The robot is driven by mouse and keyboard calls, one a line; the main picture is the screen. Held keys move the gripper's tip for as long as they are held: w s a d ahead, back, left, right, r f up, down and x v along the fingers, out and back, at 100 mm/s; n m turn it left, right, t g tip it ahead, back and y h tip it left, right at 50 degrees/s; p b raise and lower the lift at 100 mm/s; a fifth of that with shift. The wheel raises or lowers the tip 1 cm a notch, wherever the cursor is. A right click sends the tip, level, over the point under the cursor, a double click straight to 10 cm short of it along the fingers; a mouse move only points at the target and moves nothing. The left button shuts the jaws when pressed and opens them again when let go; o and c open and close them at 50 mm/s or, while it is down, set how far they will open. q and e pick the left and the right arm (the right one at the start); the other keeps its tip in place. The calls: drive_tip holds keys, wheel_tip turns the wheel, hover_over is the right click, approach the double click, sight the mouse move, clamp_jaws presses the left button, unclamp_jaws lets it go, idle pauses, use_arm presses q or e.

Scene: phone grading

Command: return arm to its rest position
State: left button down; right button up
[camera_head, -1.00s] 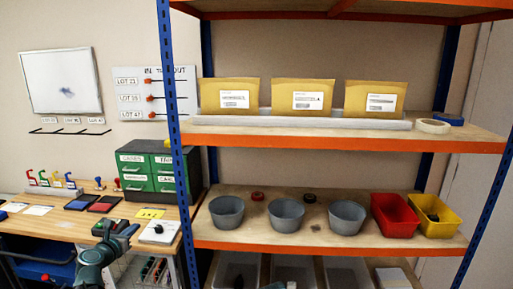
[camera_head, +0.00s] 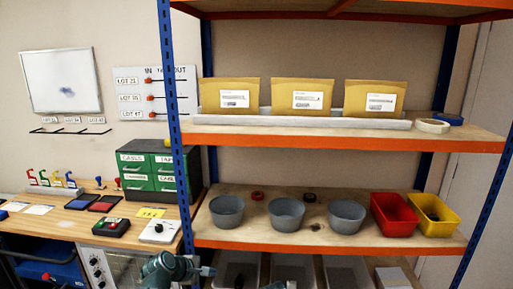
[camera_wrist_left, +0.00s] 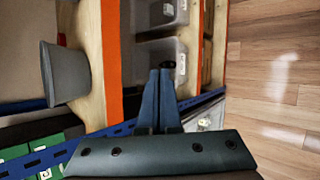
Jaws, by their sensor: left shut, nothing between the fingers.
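My left arm (camera_head: 163,268) comes in low at the bottom of the head view, in front of the gap between the bench and the shelf. Its gripper (camera_head: 208,271) is small there, pointing right just below the lower shelf's orange edge. In the left wrist view the two dark blue fingers (camera_wrist_left: 160,74) lie side by side, shut and empty. They are in front of the shelf's lower level, with clear bins beyond. My right gripper is not seen.
The orange-edged shelf (camera_head: 330,247) carries grey bowls (camera_head: 287,216), a red bin (camera_head: 394,222) and a yellow bin (camera_head: 432,217). Blue posts (camera_head: 178,140) frame it. A wooden bench (camera_head: 60,223) with a button box (camera_head: 110,227) stands left. The wrist view shows bare wooden floor (camera_wrist_left: 270,90).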

use_arm(q)
drive_tip(key=s+d+f+m+g+y, duration=0.2)
drive_tip(key=s+d+m, duration=0.1)
drive_tip(key=s+m, duration=0.3)
drive_tip(key=s+d+f+m+g+y, duration=0.2)
drive_tip(key=s+d+m+g, duration=0.1)
drive_tip(key=s+m, duration=0.4)
drive_tip(key=s+d+f+m+g+y, duration=0.2)
drive_tip(key=s+m+g+y, duration=0.1)
drive_tip(key=s+m, duration=0.4)
drive_tip(key=shift+s+d+f, duration=0.4)
drive_tip(key=shift+s, duration=0.65)
